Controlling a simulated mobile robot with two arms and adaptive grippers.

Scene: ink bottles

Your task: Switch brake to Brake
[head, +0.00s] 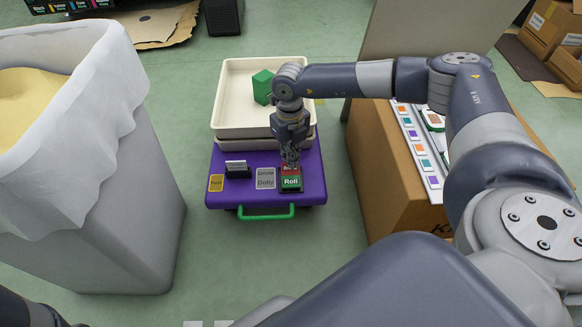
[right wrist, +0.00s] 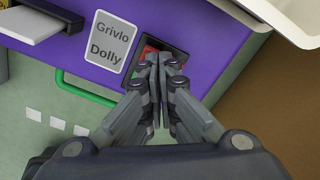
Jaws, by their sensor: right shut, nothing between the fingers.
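The purple dolly (head: 222,189) stands on the floor in the middle of the head view. The brake switch (head: 291,183) is on its front right, with a green part marked "Roll" nearer me and a red part behind it. My right gripper (head: 291,157) is shut and empty, pointing down at the red part. In the right wrist view the closed fingertips (right wrist: 163,60) cover much of the switch; a bit of red (right wrist: 148,50) shows beside them. I cannot tell whether they touch it. My left gripper is not in view.
Cream trays (head: 225,100) with a green block (head: 262,87) sit on the dolly; its green handle (head: 266,217) is at the front. A "Grivlo Dolly" label (right wrist: 109,41) lies beside the switch. A grey lined bin (head: 120,190) stands left, a cardboard box (head: 385,170) right.

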